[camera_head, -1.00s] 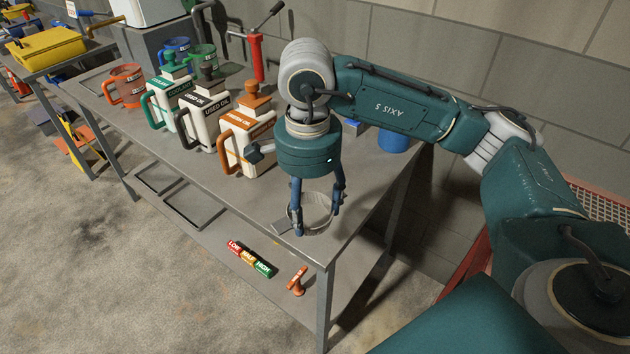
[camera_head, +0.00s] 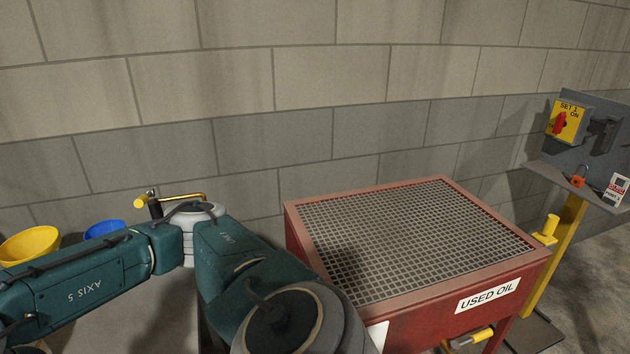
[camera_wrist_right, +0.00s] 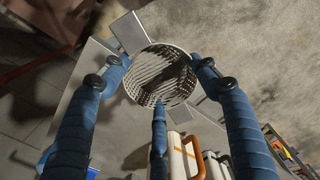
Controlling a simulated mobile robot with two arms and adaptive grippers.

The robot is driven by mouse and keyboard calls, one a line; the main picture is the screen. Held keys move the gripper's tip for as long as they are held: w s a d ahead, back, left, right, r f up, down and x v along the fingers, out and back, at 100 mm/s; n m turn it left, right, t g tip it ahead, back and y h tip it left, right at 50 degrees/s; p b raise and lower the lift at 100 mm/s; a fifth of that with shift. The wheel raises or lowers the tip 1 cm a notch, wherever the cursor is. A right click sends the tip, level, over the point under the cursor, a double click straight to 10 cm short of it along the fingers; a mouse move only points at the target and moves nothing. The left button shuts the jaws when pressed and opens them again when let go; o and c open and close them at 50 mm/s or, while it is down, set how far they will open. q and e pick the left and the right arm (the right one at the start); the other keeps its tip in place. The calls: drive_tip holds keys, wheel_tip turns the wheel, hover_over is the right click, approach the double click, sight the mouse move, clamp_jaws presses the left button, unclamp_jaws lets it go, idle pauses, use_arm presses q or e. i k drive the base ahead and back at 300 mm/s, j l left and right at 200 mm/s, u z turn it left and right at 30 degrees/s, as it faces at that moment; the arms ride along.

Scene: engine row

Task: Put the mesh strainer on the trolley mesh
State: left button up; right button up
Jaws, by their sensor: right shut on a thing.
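The trolley mesh (camera_head: 415,235) is a grey grid set in the top of a red trolley labelled USED OIL, right of centre in the head view. It is bare apart from a shadow at its left. The mesh strainer (camera_wrist_right: 160,75), a round metal basket with a flat tab, shows in the right wrist view. My right gripper (camera_wrist_right: 165,85) is shut on the strainer, its blue fingers around the rim. In the head view my right arm crosses the lower left, and its gripper and the strainer are out of view. My left gripper is not in view.
A yellow bowl (camera_head: 30,245) and a blue container (camera_head: 104,229) stand at the left by my arm. A block wall rises behind the trolley. A yellow post with a switch panel (camera_head: 566,122) stands right of the trolley. White jugs (camera_wrist_right: 185,155) show below the strainer.

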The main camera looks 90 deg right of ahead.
sight(392, 260)
drive_tip(key=i+j+z, duration=0.1)
drive_tip(key=z, duration=1.45)
